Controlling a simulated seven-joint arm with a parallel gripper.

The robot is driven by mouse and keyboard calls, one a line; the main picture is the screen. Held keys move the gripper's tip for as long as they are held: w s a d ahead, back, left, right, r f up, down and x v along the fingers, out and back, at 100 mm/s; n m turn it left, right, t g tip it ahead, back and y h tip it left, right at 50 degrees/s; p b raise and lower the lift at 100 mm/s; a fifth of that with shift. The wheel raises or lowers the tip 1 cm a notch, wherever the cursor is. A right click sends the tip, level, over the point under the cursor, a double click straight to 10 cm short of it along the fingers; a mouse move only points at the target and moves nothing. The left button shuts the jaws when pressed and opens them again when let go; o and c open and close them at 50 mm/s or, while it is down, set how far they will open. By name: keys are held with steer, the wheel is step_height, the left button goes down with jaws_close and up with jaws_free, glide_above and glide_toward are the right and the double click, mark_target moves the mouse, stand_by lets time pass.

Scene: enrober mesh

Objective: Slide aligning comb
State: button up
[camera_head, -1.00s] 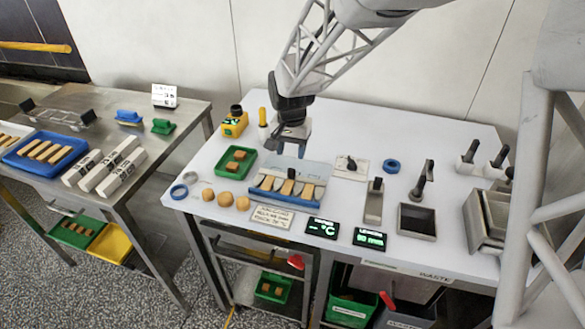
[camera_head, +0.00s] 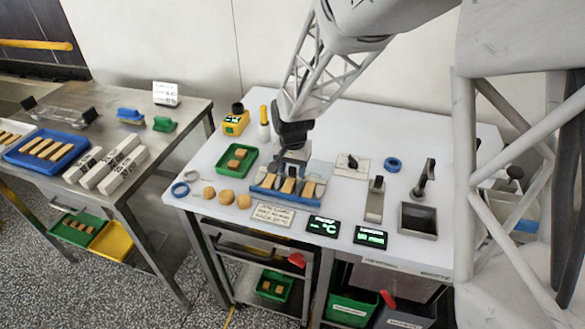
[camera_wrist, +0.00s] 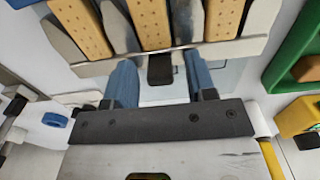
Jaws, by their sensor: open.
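The aligning comb (camera_wrist: 225,55) is a pale bar with grey rounded tines, lying between tan biscuit fingers (camera_wrist: 150,22). Its black handle (camera_wrist: 160,70) stands at the middle of the bar. The biscuits (camera_head: 288,186) sit in a row on the blue-edged station (camera_head: 285,199) in the head view. My gripper (camera_wrist: 158,62) is open, with one blue finger on each side of the handle and a visible gap to both. In the head view my gripper (camera_head: 293,160) is over the station's back part and hides the handle there.
Round biscuits (camera_head: 226,197) lie front left, and a sign (camera_head: 272,214) is in front. A grey tool with a black grip (camera_head: 374,200) and a dark square pan (camera_head: 418,219) stand to the right.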

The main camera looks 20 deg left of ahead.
jaws_close()
steer(key=shift+w, duration=4)
jaws_free()
step_height(320, 180, up, 8)
steer(key=shift+f, duration=0.1)
